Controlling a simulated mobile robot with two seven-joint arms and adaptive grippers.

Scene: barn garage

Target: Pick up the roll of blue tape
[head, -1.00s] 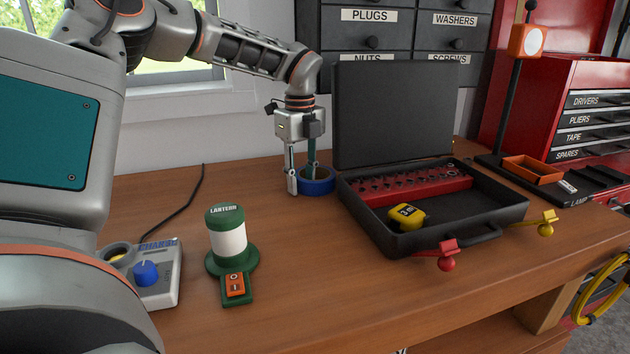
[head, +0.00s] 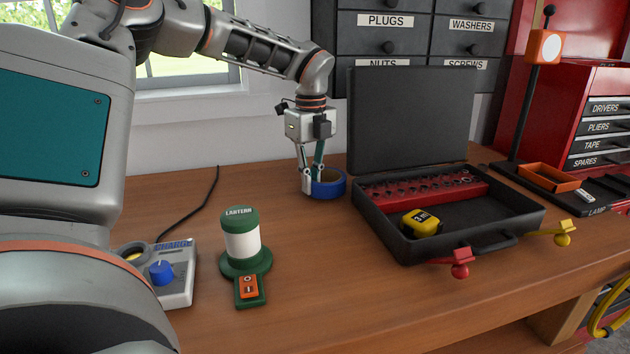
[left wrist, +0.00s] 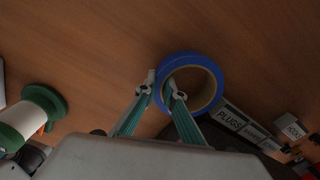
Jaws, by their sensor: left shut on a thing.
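The roll of blue tape (head: 330,184) lies flat on the workbench, just left of the open black case. It also shows in the left wrist view (left wrist: 205,62), with its brown inner core facing the camera. My left gripper (head: 311,190) is shut on the near-left wall of the roll, one finger outside the ring and the other inside its hole. The fingers also show in the left wrist view (left wrist: 161,92). The roll appears to be still on the bench. My right gripper is not in view.
The open black case (head: 473,235) holds a yellow tape measure (head: 421,222). A green and white lantern (head: 243,245) and a charger with a blue knob (head: 162,272) stand at the left. An orange tray (head: 547,178) lies at the right. Bare bench lies before the roll.

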